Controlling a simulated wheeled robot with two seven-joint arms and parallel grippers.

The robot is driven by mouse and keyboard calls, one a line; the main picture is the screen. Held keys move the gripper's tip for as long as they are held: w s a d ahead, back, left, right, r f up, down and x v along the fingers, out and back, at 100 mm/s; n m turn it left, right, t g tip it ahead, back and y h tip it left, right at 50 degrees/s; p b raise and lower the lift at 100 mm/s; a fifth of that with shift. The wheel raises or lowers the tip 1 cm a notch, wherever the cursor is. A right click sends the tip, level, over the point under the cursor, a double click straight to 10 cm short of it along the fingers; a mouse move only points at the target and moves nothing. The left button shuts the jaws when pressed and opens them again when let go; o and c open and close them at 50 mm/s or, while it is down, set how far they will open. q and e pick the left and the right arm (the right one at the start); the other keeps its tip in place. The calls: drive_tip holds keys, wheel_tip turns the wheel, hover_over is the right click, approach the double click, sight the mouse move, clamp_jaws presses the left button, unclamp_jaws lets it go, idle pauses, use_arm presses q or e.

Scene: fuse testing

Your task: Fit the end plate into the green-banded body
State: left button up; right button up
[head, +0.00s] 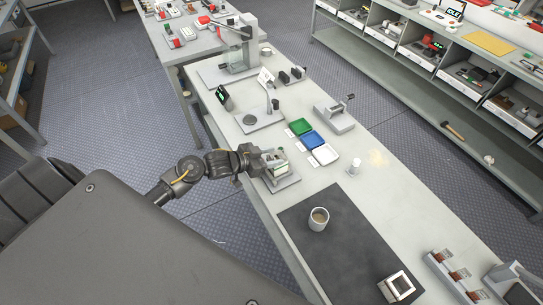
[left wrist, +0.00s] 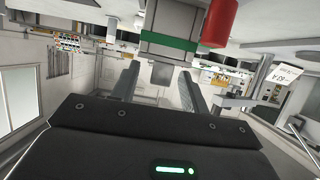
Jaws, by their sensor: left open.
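The green-banded body (left wrist: 168,42) is a grey block with a green band, at the top of the left wrist view. In the head view a pale block with green on it (head: 279,166) sits on a grey fixture (head: 283,182) at the bench's left edge. My left gripper (head: 258,160) is beside that block. In the left wrist view my open fingers (left wrist: 160,82) point toward the body. A small grey piece (left wrist: 162,74) shows below the band, between the fingers; I cannot tell whether they touch it. I cannot make out the end plate for certain. My right gripper is not in view.
A red cylinder (left wrist: 219,20) is close beside the body. Green (head: 300,126), blue (head: 312,139) and white (head: 325,154) trays lie behind the fixture. A cup (head: 318,218) stands on a dark mat (head: 338,254).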

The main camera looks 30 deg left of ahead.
use_arm(q)
drive_tip(key=b+v, duration=0.2)
drive_tip(key=v, duration=0.8)
drive_tip(key=shift+s+a+r, duration=0.15)
drive_tip(key=shift+s, duration=0.15)
